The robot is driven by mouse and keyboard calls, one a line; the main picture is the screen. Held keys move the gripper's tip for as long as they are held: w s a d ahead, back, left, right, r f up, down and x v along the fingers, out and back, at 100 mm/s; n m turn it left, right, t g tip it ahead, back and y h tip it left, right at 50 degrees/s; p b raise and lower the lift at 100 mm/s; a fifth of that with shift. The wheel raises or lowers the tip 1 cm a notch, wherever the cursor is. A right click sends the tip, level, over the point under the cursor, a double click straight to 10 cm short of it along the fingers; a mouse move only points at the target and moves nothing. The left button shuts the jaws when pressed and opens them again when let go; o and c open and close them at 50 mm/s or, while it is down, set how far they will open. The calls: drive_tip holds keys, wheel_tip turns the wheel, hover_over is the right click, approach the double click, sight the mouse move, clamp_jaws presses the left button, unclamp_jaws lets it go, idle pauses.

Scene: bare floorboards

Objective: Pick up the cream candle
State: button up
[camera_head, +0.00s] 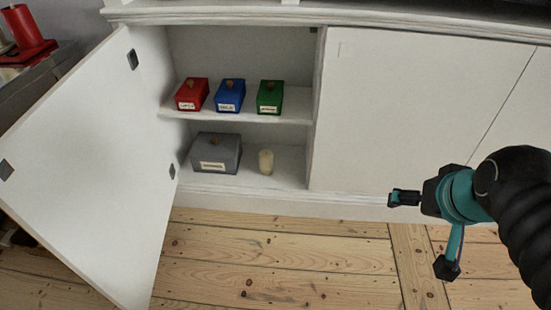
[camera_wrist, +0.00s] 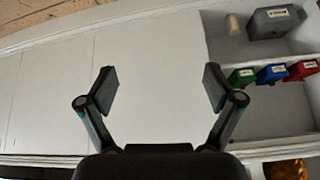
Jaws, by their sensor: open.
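The cream candle (camera_head: 266,162) stands upright on the lower shelf of the open white cabinet, to the right of a grey box (camera_head: 217,153). In the wrist view the candle (camera_wrist: 233,24) shows at the upper right, outside the span of the fingers. My gripper (camera_head: 404,198) is in front of the closed cabinet door, well to the right of the candle. In the wrist view my gripper (camera_wrist: 160,85) has its two fingers spread wide with nothing between them.
Red (camera_head: 192,94), blue (camera_head: 230,95) and green (camera_head: 270,97) boxes sit on the upper shelf (camera_head: 300,108). The open door (camera_head: 90,160) swings out at the left. A closed door (camera_head: 410,110) borders the opening on the right. The floorboards (camera_head: 290,255) in front are clear.

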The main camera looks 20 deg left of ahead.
drive_tip(key=w+a+f+n+t+y+b, duration=0.1)
drive_tip(key=w+a+f+t+y, duration=0.1)
drive_tip(key=w+a, duration=1)
drive_tip(key=w+a+f+t+y, duration=0.1)
drive_tip(key=w+a+f, duration=0.1)
drive_tip(key=w+a, duration=0.95)
drive_tip(key=w+a+f+t+b, duration=0.1)
drive_tip(key=w+a+f+t, duration=0.1)
drive_tip(key=w+a+f, duration=0.95)
drive_tip(key=a+f, duration=0.5)
drive_tip(key=f, duration=0.3)
drive_tip(key=m+t+h+b, duration=0.1)
drive_tip(key=t+h+b, duration=0.1)
drive_tip(key=h, duration=0.1)
approach(264, 161)
drive_tip(key=x, duration=0.7)
drive_tip(key=shift+w+a+f, duration=0.1)
drive_tip(key=shift+w, duration=0.25)
drive_tip(key=shift+r+x, duration=0.2)
drive_tip(key=shift+x, duration=1.1)
drive_tip(key=shift+r+x, duration=0.15)
drive_tip(key=shift+x, duration=1.15)
drive_tip(key=shift+w, duration=0.15)
